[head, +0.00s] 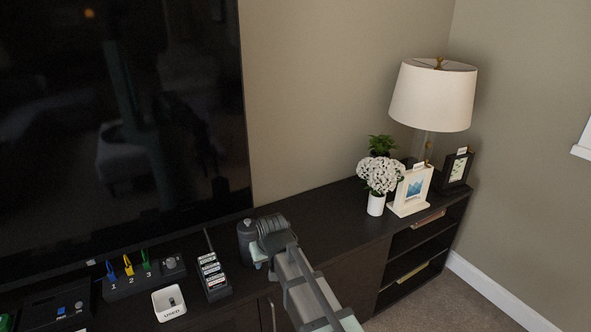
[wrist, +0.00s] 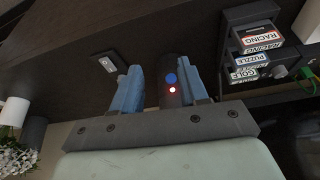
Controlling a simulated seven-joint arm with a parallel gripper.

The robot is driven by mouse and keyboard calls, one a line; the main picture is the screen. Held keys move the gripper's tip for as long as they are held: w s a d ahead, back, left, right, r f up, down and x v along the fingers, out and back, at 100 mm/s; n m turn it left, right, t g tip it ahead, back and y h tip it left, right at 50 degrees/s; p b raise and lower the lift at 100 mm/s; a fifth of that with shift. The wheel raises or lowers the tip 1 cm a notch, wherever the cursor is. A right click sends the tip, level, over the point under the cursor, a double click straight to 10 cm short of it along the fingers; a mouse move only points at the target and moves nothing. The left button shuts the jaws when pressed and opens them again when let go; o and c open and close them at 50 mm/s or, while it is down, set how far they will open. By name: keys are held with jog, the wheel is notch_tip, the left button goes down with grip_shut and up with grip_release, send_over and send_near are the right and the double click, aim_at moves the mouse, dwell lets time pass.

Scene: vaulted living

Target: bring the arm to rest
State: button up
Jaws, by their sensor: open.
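My gripper (wrist: 165,72) shows in the wrist view with its two blue-grey fingers apart. A dark piece with a blue dot and a lit red dot (wrist: 172,82) shows between the fingers; I cannot tell whether it touches them. In the head view my arm (head: 305,285) reaches up from the bottom edge, and its end is over the dark cabinet top. A dark grey rounded object (head: 247,236) stands right beside the arm's end there. The arm hides part of the cabinet front and the fingertips are not clear in that view.
The cartridge rack (head: 213,276), white USED bin (head: 169,303) and numbered cable box (head: 133,281) stand left of my arm. A large television (head: 120,130) is behind. A flower vase (head: 376,204), picture frames and lamp (head: 433,95) stand right. The cabinet top (head: 325,215) between is clear.

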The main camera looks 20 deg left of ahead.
jog(key=s+d+f+m+g+h, duration=0.1)
jog(key=s+d+f+g, duration=0.1)
jog(key=s+d+f, duration=0.5)
jog(key=s+d+f+m+g+h, duration=0.1)
jog(key=s+d+f, duration=0.1)
jog(key=d+f, duration=0.8)
jog(key=s+d+f+m+g+h, duration=0.1)
jog(key=s+d+f+g, duration=0.1)
jog(key=s+d+f, duration=0.6)
jog(key=s+d+f+m+g, duration=0.4)
jog(key=s+d+f+g, duration=0.1)
jog(key=s+d+f, duration=1.1)
jog(key=s+d, duration=0.2)
jog(key=d, duration=0.1)
jog(key=shift+s+m, duration=0.3)
